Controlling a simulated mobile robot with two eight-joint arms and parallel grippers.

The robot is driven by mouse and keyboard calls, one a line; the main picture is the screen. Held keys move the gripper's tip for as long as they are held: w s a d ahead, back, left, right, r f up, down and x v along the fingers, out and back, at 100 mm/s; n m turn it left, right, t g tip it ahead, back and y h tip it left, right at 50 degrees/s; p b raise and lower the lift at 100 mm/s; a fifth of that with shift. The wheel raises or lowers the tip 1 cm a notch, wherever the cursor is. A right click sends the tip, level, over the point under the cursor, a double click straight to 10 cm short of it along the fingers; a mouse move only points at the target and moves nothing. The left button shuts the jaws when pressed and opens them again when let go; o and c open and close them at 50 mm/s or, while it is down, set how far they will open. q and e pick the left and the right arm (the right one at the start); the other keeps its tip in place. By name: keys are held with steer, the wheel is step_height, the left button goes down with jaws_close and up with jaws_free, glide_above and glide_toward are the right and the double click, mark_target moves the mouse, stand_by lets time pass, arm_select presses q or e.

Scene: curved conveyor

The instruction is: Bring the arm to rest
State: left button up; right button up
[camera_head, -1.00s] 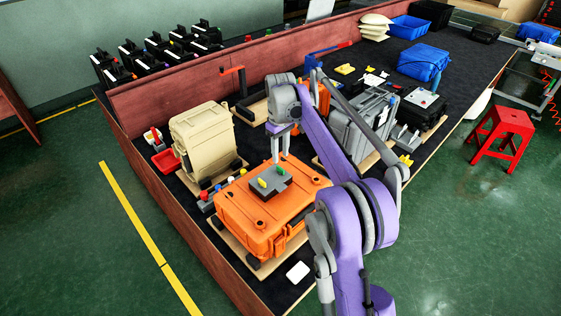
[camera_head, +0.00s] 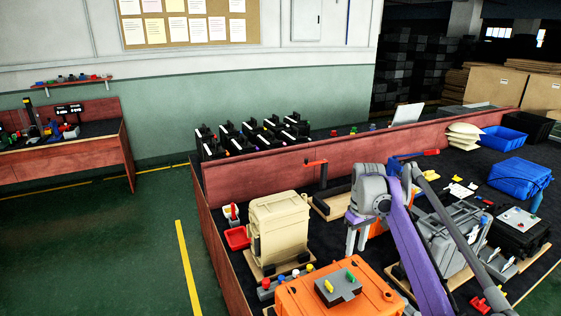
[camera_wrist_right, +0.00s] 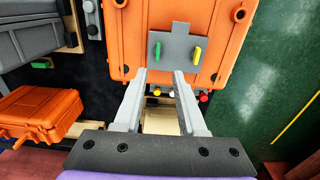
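My right arm reaches in from the lower right in the head view. Its gripper (camera_head: 357,238) hangs fingers down above the area behind the orange case (camera_head: 300,300), to the right of the cream case (camera_head: 280,230). In the right wrist view the two grey fingers (camera_wrist_right: 160,78) stand apart with nothing between them, so the gripper is open and empty. The orange case, with a grey block (camera_wrist_right: 176,54) carrying a green and a yellow piece, shows beyond the fingertips. My left gripper is in neither view.
A grey case (camera_head: 450,240) and a black case (camera_head: 520,232) stand right of my arm. A red wooden wall (camera_head: 260,165) runs along the bench's back. A red tray (camera_head: 237,238) sits by the cream case. Green floor is clear at left.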

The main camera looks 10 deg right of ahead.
steer(key=s+a+f+m+t, duration=0.15)
steer(key=s+a, duration=0.25)
steer(key=s, duration=0.7)
steer(key=s+a+f+m+t, duration=0.1)
steer(key=s+a+t, duration=0.3)
steer(key=s, duration=0.7)
steer(key=s+a+f+m, duration=0.1)
steer(key=s+a+f, duration=0.1)
steer(key=s+f, duration=0.6)
steer(key=shift+s+a, duration=0.3)
steer(key=shift+s, duration=0.6)
steer(key=shift+m, duration=0.25)
